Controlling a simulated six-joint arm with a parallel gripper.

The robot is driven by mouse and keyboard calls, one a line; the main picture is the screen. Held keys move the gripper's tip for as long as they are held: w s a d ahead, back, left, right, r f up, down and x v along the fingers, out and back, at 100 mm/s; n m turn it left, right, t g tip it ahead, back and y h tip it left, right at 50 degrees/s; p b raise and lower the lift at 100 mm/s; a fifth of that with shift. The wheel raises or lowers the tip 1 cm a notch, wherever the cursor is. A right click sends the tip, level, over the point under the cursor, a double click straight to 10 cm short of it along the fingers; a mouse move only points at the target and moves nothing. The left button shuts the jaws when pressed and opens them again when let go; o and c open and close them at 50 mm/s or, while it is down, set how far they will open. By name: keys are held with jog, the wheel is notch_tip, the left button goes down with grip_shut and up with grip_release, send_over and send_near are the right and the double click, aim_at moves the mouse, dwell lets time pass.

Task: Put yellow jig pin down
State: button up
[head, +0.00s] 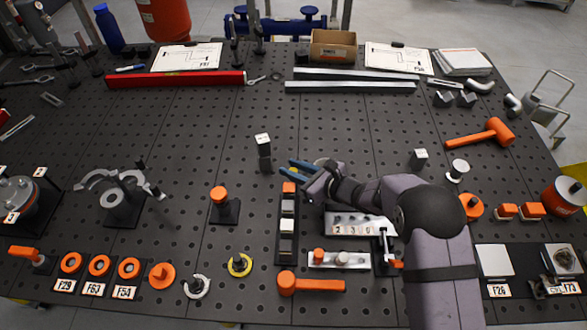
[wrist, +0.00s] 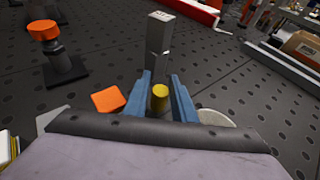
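My gripper (head: 292,166) is above the middle of the table, its blue fingers pointing left in the head view. In the wrist view, the yellow jig pin (wrist: 159,98) is between the two blue fingers (wrist: 160,85), and they appear shut on it. Only the pin's round yellow end shows.
An orange block (head: 289,188) tops a black rack (head: 279,245) of blocks just below the fingers. An orange-topped post (head: 219,198) stands to the left. A numbered metal plate (head: 352,226) lies partly under my arm. Bare perforated tabletop (head: 200,130) lies beyond.

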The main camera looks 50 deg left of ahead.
jog(key=shift+d+f, duration=0.35)
jog(key=shift+f, duration=0.2)
jog(key=shift+w+r+p, duration=0.1)
jog(key=shift+r+p, duration=0.4)
jog(key=shift+p, duration=0.35)
jog(key=shift+w, duration=0.1)
jog(key=s+b+v, duration=0.1)
jog(key=b+v, duration=0.3)
jog(key=v, duration=0.7)
jog(key=shift+w+d+r, duration=0.15)
jog(key=shift+w+r, duration=0.35)
jog(key=shift+r, duration=0.1)
